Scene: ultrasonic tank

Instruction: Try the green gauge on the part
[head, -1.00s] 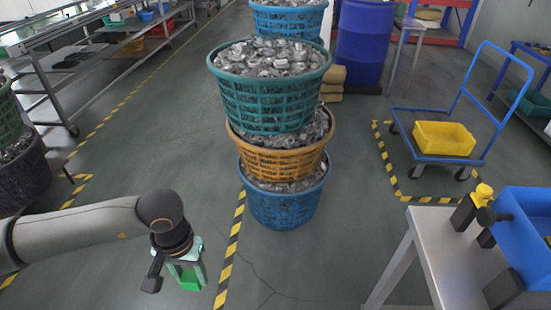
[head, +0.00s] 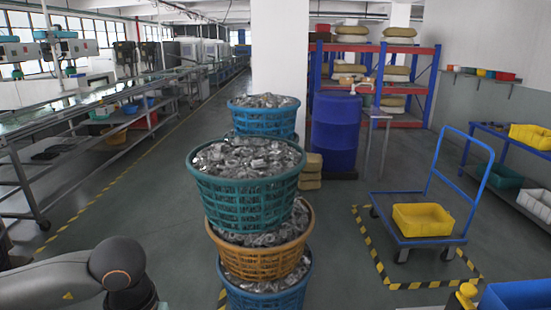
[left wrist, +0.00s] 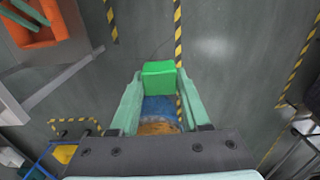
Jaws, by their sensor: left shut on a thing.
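In the left wrist view a bright green block, the green gauge (left wrist: 159,68), sits between the tips of my left gripper (left wrist: 158,84). The two pale green fingers are shut on it. In the head view only my left arm shows at the lower left; the gripper and the gauge are below the picture. I cannot make out the part to be gauged in either view. My right gripper is not in view.
Stacked baskets of metal pieces, with a teal basket (head: 246,204) on top, stand in the middle. A blue cart (head: 420,238) with a yellow bin (head: 423,220) is at the right. A blue bin (head: 515,296) shows at the lower right. An orange tray (left wrist: 40,38) shows in the wrist view.

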